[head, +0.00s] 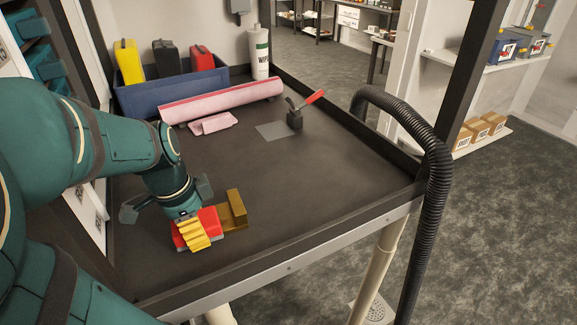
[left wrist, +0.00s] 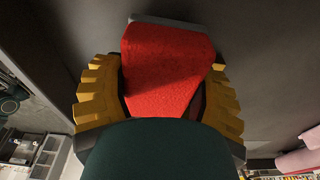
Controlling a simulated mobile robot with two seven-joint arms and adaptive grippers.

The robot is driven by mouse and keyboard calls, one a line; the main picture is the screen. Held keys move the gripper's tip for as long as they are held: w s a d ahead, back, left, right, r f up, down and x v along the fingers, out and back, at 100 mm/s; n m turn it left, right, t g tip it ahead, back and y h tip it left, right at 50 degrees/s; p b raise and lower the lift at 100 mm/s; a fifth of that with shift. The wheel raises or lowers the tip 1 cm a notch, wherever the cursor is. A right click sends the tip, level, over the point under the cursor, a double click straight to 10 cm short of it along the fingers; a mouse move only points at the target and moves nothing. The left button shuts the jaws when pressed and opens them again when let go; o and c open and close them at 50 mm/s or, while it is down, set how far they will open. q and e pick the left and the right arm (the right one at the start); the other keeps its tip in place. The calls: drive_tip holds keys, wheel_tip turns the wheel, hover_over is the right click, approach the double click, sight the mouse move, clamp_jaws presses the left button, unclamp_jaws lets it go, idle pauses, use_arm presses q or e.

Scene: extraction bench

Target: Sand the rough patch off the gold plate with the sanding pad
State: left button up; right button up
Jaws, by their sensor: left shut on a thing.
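My left gripper (head: 192,232) has yellow ribbed fingers and is low over the front left of the bench. It is shut on the red sanding pad (head: 210,222). In the left wrist view the pad (left wrist: 165,70) sits between the two yellow fingers (left wrist: 163,100), with a grey strip along its far edge. The gold plate (head: 237,208) is just right of the pad in the head view, partly hidden by it. I cannot tell whether pad and plate touch. No rough patch can be made out. My right gripper is not in view.
A blue bin (head: 180,98) with yellow, black and red cases stands at the back, beside a white bottle (head: 259,55). A pink roll (head: 222,100), a pink block (head: 212,124) and a red-handled clamp (head: 296,117) lie nearer. The bench's right middle is clear; a black hose (head: 435,180) arches over its right edge.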

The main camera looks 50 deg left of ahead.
use_arm(q)
drive_tip(key=shift+w+d+f, duration=0.1)
drive_tip(key=shift+w+d, duration=0.1)
drive_tip(key=shift+w, duration=0.3)
drive_tip(key=shift+w+d, duration=0.2)
drive_tip(key=shift+w, duration=0.3)
drive_tip(key=shift+s, duration=0.2)
drive_tip(key=shift+s+a, duration=0.25)
drive_tip(key=shift+s, duration=0.3)
drive_tip(key=shift+s+a, duration=0.25)
drive_tip(key=shift+s, duration=0.3)
drive_tip(key=shift+w, duration=0.1)
drive_tip(key=shift+w+d+p, duration=0.2)
drive_tip(key=shift+w+d, duration=0.05)
drive_tip(key=shift+w, duration=0.4)
drive_tip(key=shift+w+d+p, duration=0.2)
drive_tip(key=shift+w, duration=0.4)
drive_tip(key=shift+s, duration=0.1)
drive_tip(key=shift+s+a, duration=0.15)
drive_tip(key=shift+s, duration=0.3)
drive_tip(key=shift+s+a, duration=0.15)
drive_tip(key=shift+s, duration=0.35)
